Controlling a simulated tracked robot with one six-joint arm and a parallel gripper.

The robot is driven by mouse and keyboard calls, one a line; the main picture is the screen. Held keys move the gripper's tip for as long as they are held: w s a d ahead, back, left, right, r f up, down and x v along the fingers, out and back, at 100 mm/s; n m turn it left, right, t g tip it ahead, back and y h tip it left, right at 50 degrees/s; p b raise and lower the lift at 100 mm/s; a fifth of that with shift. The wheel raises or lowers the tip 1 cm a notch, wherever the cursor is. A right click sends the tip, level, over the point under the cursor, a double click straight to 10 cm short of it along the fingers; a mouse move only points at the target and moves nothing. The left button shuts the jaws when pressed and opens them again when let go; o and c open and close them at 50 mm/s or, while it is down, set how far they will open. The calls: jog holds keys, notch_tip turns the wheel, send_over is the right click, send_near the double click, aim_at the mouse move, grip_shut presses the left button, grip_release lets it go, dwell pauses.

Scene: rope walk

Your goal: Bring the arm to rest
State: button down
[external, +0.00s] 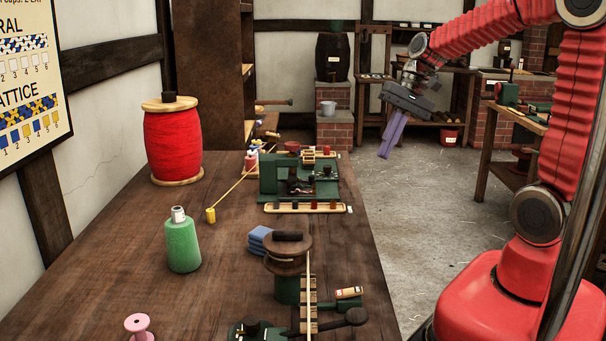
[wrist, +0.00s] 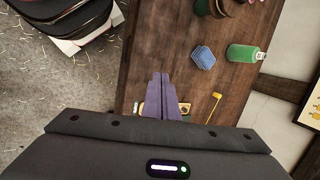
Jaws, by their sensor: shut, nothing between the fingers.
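My gripper (external: 388,152) hangs from my raised red arm, past the right edge of the bench (external: 120,266) in the external view. Its purple fingers are together and point down, with nothing between them. In the wrist view the closed fingers (wrist: 165,98) point over the bench, and the dark gripper body fills the bottom of the picture. My gripper touches nothing that I can see.
On the bench stand a large red spool (external: 173,145), a green bottle (external: 183,246), a pink spool (external: 139,326), a green machine (external: 300,180) and blue folded cloths (external: 260,240). A side table (external: 519,118) stands at right. Concrete floor (external: 400,215) between is clear.

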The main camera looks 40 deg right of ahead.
jog(key=s+r+n+t+h, duration=0.1)
jog(key=s+n+t+h, duration=0.1)
jog(key=s, duration=0.4)
jog(key=s+d+r+n+t+h, duration=0.1)
jog(key=s+n+t+h, duration=0.1)
jog(key=s+n, duration=0.3)
jog(key=shift+s+d+r+n+h, duration=0.2)
jog(key=shift+s+r+n+h, duration=0.1)
jog(key=shift+s+h, duration=0.2)
jog(key=c, duration=2.4)
grip_release()
jog(key=shift+c, duration=0.2)
